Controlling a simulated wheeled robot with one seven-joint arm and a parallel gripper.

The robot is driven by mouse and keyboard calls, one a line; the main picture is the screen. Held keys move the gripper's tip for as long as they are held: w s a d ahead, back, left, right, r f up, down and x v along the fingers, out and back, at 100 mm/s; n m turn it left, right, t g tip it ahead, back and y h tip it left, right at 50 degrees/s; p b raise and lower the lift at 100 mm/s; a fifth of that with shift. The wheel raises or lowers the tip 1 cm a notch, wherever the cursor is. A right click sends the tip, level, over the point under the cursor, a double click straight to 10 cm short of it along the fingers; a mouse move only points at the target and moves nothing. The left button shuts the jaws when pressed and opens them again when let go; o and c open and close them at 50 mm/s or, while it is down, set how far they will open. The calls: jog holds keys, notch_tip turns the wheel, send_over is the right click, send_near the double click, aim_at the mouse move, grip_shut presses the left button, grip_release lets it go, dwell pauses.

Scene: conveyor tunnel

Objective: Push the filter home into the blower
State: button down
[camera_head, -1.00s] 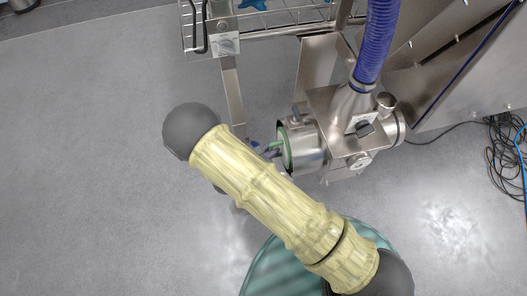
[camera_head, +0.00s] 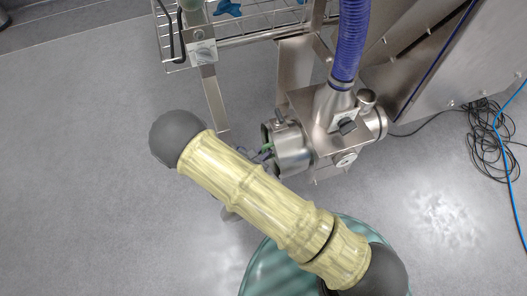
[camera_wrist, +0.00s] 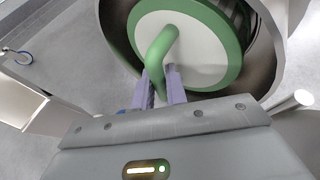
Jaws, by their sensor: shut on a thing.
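The filter (camera_wrist: 204,48) is a white disc with a green rim and a green bar handle (camera_wrist: 163,48). In the wrist view it sits within the round steel mouth of the blower (camera_wrist: 263,62), with a dark gap and ribbed side showing at the upper right. My gripper (camera_wrist: 163,84) is shut on the handle, its two pale purple fingers either side of it. In the head view the blower (camera_head: 293,150) is a steel housing with its mouth facing left. My gripper (camera_head: 262,154) is at that mouth, partly hidden by my arm. How deep the filter sits is hard to tell.
A blue ribbed hose (camera_head: 350,42) rises from the blower's top. A wire rack (camera_head: 260,22) stands behind at the upper left. Black and blue cables (camera_head: 488,140) lie on the floor at right. The grey floor at left is clear.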

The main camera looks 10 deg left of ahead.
aim_at(274, 149)
jog(key=shift+w+d+p, duration=0.25)
jog(key=shift+w+d, duration=0.15)
jog(key=shift+d, duration=0.25)
jog(key=shift+w+d+p, duration=0.2)
jog(key=shift+w+d, duration=0.2)
jog(key=shift+d, duration=0.25)
jog(key=c, duration=2)
grip_release()
jog(key=shift+c, duration=0.2)
jog(key=o, duration=0.7)
jog(key=shift+o, duration=0.5)
